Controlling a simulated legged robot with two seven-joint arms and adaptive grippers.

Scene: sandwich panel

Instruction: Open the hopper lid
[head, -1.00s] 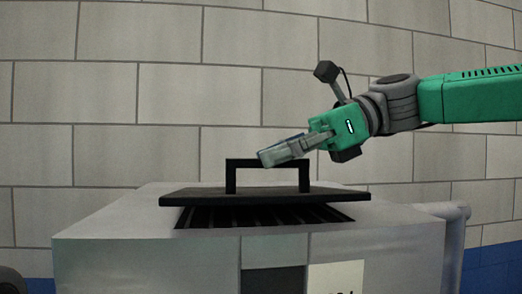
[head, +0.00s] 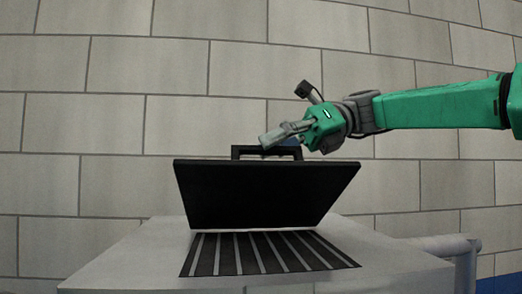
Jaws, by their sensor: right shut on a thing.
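The black hopper lid (head: 265,194) is tilted up steeply, its front edge raised and its underside facing me. Its black handle (head: 240,152) stands at the top behind the raised edge. My right gripper (head: 270,139) is shut on the handle, coming in from the right. Below the lid, the slatted grate (head: 262,254) of the hopper opening is uncovered. My left gripper is not in view.
The grey hopper body (head: 125,262) fills the lower middle. A grey pipe (head: 450,245) runs along its right side. A block wall (head: 100,110) stands behind.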

